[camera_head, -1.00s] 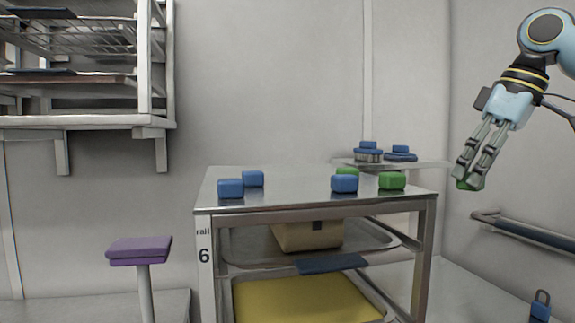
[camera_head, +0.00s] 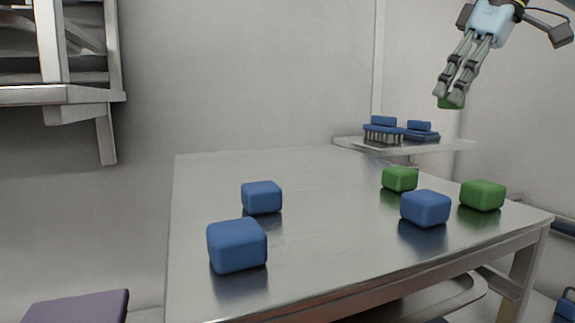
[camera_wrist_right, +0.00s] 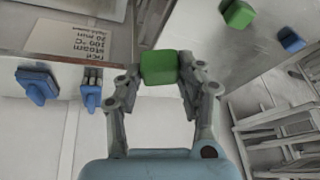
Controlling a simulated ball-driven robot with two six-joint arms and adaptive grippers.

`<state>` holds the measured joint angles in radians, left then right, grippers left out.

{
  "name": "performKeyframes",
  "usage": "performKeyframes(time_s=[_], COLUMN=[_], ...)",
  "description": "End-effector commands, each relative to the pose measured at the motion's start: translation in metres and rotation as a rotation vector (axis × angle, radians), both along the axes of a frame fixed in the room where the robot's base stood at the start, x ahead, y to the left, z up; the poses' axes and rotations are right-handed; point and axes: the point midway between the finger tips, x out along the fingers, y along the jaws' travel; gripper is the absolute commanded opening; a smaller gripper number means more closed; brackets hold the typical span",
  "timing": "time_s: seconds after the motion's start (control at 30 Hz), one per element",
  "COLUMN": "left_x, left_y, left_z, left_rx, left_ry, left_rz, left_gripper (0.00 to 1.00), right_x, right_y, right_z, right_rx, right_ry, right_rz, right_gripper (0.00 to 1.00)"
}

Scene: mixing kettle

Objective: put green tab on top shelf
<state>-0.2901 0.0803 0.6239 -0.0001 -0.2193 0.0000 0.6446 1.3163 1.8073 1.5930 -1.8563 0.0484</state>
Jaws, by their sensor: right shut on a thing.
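My right gripper (camera_head: 453,85) is shut on a green tab (camera_head: 450,102), high above and beyond the right back of the steel top. In the right wrist view the green tab (camera_wrist_right: 159,67) sits between the two fingertips. Two other green tabs, one farther back (camera_head: 400,178) and one at the right (camera_head: 482,195), rest on the flat top shelf (camera_head: 290,165) of the steel rack. A wall shelf (camera_head: 60,95) shows at the upper left, partly cut off. My left gripper is not in view.
Three blue tabs, at the front left (camera_head: 237,245), behind it (camera_head: 262,197) and at the right (camera_head: 425,207), rest on the steel top. Blue-handled brushes (camera_head: 383,130) lie on a small side shelf (camera_head: 455,145). The back middle of the top is clear.

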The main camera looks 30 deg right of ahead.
Motion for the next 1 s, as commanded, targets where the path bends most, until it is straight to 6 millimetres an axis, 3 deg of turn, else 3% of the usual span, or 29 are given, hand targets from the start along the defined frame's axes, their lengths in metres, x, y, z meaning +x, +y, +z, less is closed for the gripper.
performKeyframes(time_s=[0.13, 0.23, 0.6, 0.83, 1.0], left_x=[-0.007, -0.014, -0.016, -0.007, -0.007], left_y=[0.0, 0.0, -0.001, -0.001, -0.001], left_z=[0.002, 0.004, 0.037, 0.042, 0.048], left_rx=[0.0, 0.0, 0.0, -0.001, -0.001], left_ry=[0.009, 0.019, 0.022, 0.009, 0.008], left_rz=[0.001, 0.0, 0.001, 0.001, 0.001], left_gripper=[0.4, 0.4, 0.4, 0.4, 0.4], right_x=[0.0, 0.003, 0.022, 0.025, 0.024], right_y=[0.002, 0.015, 0.1, 0.113, 0.113], right_z=[0.002, -0.006, -0.054, -0.07, -0.096], right_rx=[-0.001, 0.0, 0.006, 0.001, -0.001], right_ry=[0.001, 0.001, -0.001, 0.001, 0.005], right_rz=[0.0, 0.004, 0.004, 0.0, -0.002], right_gripper=[0.08, 0.08, 0.08, 0.08, 0.08])
